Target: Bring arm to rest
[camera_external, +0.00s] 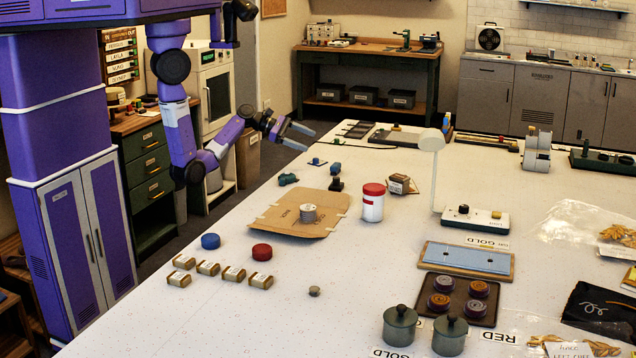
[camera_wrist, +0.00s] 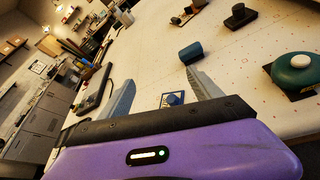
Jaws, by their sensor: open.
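My purple arm reaches in from the left in the external view, bent beside the table's left edge. My gripper (camera_external: 298,135) is at its end, above the far left edge of the white table (camera_external: 400,250). Its two grey fingers are apart and nothing is between them. In the wrist view my gripper (camera_wrist: 160,92) also shows both fingers spread. A small blue piece on a dark square (camera_wrist: 172,99) shows beyond the fingers on the table, apart from them.
Near my gripper on the table are small teal pieces (camera_external: 288,179) and a dark piece (camera_external: 336,185). A cardboard sheet (camera_external: 280,221), a red-lidded white jar (camera_external: 373,205) and a white lamp (camera_external: 432,142) stand farther right. A green cabinet (camera_external: 146,165) is behind my arm.

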